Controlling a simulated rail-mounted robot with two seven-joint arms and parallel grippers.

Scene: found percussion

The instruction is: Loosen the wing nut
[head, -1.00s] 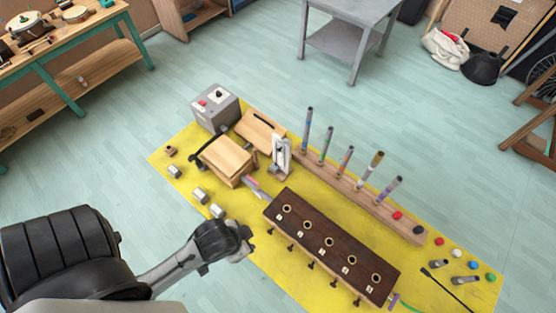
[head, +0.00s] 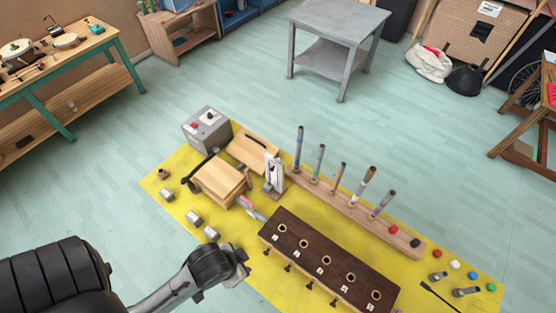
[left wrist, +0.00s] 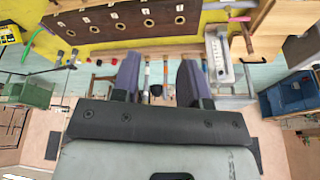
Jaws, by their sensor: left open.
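My left gripper (head: 238,268) is at the near edge of the yellow mat, left of the dark wooden board. In the left wrist view its two fingers (left wrist: 158,68) are apart with nothing held between them. I cannot make out a wing nut for certain in either view. A small upright metal stand (head: 273,175) is beyond the gripper on the mat, and a grey metal piece (left wrist: 218,58) shows in the left wrist view. My right gripper is not in view.
A wooden rail (head: 350,213) with upright coloured sticks runs behind the board. Wooden boxes (head: 219,180) and a grey box (head: 206,130) stand at the mat's far left. Open floor surrounds the yellow mat (head: 165,204).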

